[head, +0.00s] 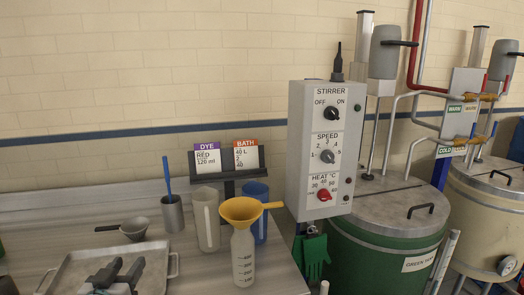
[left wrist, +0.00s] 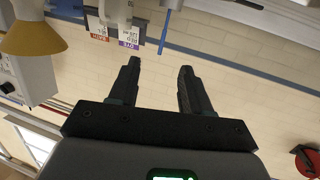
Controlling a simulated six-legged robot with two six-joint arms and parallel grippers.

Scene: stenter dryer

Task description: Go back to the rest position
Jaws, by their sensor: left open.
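My left gripper (head: 121,268) is at the lower left of the head view, low over the metal tray (head: 62,276), with its two dark fingers apart and nothing between them. In the left wrist view, which looks upside down, the same open gripper (left wrist: 158,68) has bare wall between its fingers. My right gripper is in neither view.
On the bench are a small pan (head: 134,229), a grey cup (head: 173,215) with a blue stick, a clear beaker (head: 206,222), a blue beaker (head: 258,212), and a bottle (head: 243,262) with a yellow funnel (head: 241,210). The stirrer box (head: 325,140) and green vat (head: 375,265) stand right.

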